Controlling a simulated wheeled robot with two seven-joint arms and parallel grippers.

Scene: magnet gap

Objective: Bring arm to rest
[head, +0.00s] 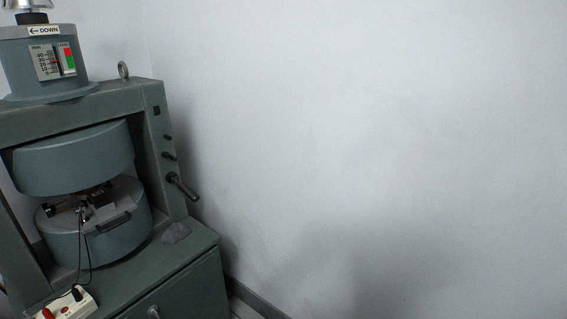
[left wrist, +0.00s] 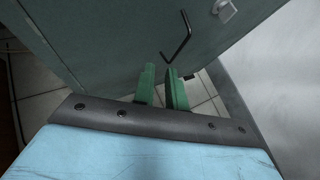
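My left gripper (left wrist: 160,78) shows in the left wrist view as two green fingers. They stand a little apart, with floor showing in the gap and nothing seen between them. It is near the grey-green cabinet front (left wrist: 100,35). A thin black bent rod (left wrist: 180,45) shows just beyond the fingertips; I cannot tell whether it touches the right finger. Neither gripper shows in the head view. The magnet machine (head: 75,155) stands at the left there, with a gap between its upper and lower round poles.
A side handle (head: 183,187) sticks out from the machine's frame. A grey lump (head: 176,233) lies on the cabinet top. A white box (head: 66,305) with cables sits at the front. The pale wall (head: 380,130) fills the right, with no objects before it.

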